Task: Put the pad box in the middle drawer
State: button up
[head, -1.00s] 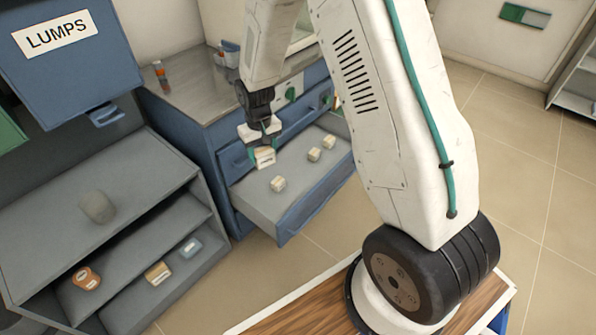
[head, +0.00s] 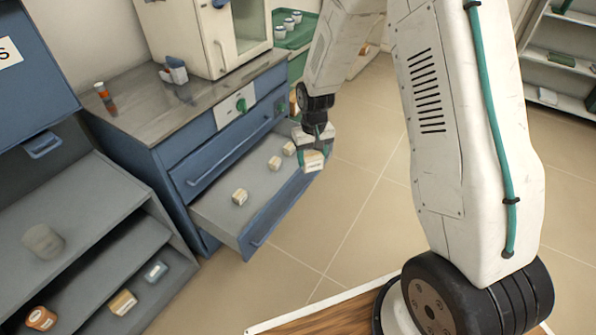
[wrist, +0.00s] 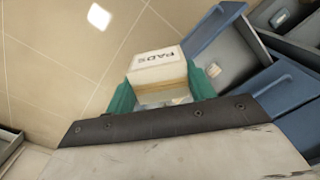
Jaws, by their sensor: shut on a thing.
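My gripper (head: 315,150) is shut on the pad box (head: 313,161), a small cream box. In the wrist view the pad box (wrist: 157,66) shows the word PADS between the green fingers. A blue drawer (head: 222,212) with a grey inside is pulled out from the blue cabinet. The held box is raised and overlaps the drawer's front right corner in the head view. In the wrist view it is over floor, left of the drawer's front (wrist: 213,32). I cannot tell whether this drawer is the middle one.
Three small pale boxes, one a cream box (head: 240,197), lie in the open drawer. A closed drawer (head: 225,152) is above it. A white furnace (head: 190,35) stands on the worktop. A grey shelf unit (head: 75,215) is at left. Floor (head: 350,215) in front is clear.

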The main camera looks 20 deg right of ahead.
aim_at(228, 225)
jog(key=z, duration=0.35)
jog(key=i, duration=0.65)
jog(key=u, duration=1.25)
